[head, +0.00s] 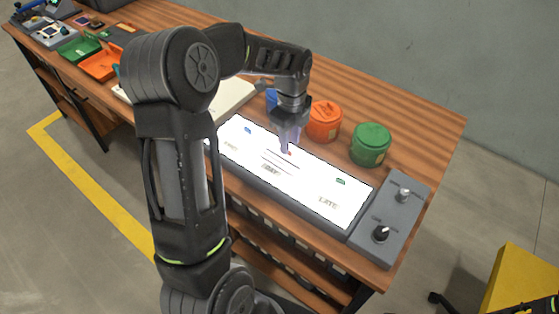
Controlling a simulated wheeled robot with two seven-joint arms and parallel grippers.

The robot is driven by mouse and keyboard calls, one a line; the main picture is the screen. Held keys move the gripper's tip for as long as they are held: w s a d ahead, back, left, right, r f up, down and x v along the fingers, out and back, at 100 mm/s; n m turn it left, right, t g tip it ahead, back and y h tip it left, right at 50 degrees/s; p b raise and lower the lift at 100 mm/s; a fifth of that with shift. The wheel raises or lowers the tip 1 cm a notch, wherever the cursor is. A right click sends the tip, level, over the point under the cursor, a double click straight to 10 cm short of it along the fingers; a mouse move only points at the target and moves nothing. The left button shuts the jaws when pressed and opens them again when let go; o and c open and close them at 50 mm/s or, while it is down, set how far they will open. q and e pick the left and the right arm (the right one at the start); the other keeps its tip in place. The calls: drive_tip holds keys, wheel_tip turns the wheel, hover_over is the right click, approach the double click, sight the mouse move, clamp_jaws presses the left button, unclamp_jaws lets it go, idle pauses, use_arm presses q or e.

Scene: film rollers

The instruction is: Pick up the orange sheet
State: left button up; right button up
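A lit white panel (315,190) lies on the wooden table, printed with faint words, one of them reading "LATE". A tiny reddish-orange spot (288,153) shows on the panel at my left gripper's tip; it is too small to tell whether it is the orange sheet. My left gripper (286,147) points down over the middle of the panel. Its fingertips look close together, and I cannot tell whether they hold anything. No other clear orange sheet shows. My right gripper is not in view.
An orange canister (324,122), a green canister (370,145) and a partly hidden blue one (271,99) stand behind the panel. A grey knob box (392,220) sits to its right. Green (78,49) and orange (101,66) trays lie far left. A pale board (232,98) lies behind my arm.

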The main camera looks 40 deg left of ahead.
sight(279, 162)
use_arm(q)
drive_tip(key=shift+f, duration=1.6)
drive_tip(key=shift+c, duration=0.5)
clamp_jaws()
